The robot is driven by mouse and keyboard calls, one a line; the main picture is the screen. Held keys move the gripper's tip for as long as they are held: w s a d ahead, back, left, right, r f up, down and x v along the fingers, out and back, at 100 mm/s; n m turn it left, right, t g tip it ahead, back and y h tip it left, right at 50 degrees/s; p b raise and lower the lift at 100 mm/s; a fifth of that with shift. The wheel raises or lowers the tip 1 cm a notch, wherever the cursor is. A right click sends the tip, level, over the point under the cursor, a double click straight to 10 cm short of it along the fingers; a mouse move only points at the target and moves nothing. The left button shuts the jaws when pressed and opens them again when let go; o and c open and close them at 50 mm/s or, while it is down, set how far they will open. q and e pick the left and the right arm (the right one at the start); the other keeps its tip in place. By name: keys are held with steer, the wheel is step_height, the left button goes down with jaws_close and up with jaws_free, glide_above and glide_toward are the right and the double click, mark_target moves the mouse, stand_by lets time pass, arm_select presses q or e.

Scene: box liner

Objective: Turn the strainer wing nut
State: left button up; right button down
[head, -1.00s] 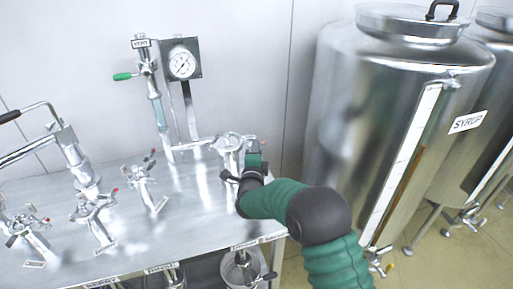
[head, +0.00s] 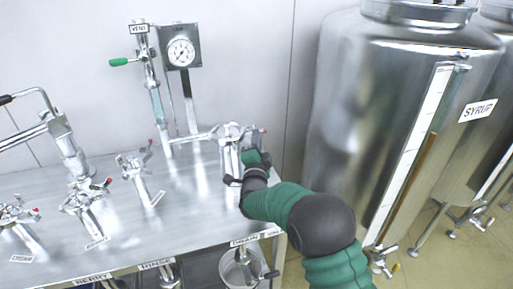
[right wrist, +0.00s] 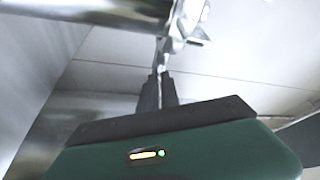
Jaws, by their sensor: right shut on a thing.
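The strainer (head: 229,158) is an upright steel tube with a clamp on top, at the right end of the steel table. A small red tip shows just right of its clamp. My right gripper (head: 257,152) is at the right side of the strainer, just below the clamp. In the right wrist view, the two dark fingers of my right gripper (right wrist: 160,88) point up, close together, shut on a thin metal piece, the wing nut (right wrist: 163,52), below the bright clamp metal. The nut's full shape is hidden. My left gripper is not in view.
Several valves with red-tipped handles stand on the steel table (head: 120,232) to the left. A gauge (head: 181,53) and a green-handled valve (head: 119,62) stand behind. A large syrup tank (head: 365,110) is close on the right. A bucket (head: 240,268) hangs below the table edge.

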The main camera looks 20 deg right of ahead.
steer(key=shift+d+r+n+t+y+b, duration=0.15)
steer(key=shift+n+t+y+b, duration=0.5)
steer(key=shift+n+y+b, duration=1.75)
steer(key=shift+d+n+t+y+b, duration=0.45)
steer(key=shift+n+b, duration=1.05)
steer(key=shift+n, duration=2.35)
steer(key=shift+a+r+n+t+y+b, duration=0.1)
steer(key=shift+n+t+y+b, duration=0.9)
steer(key=shift+n+b, duration=1.55)
steer(key=shift+n+p, duration=0.55)
steer(key=shift+n, duration=0.25)
steer(key=c, duration=1.8)
jaws_free()
steer(key=shift+o, duration=1.1)
steer(key=shift+d+f, duration=0.1)
steer(key=shift+a+f+y, duration=0.2)
steer(key=shift+a+y, duration=0.1)
steer(key=shift+y, duration=0.05)
steer(key=shift+w+g, duration=0.1)
steer(key=shift+g, duration=0.2)
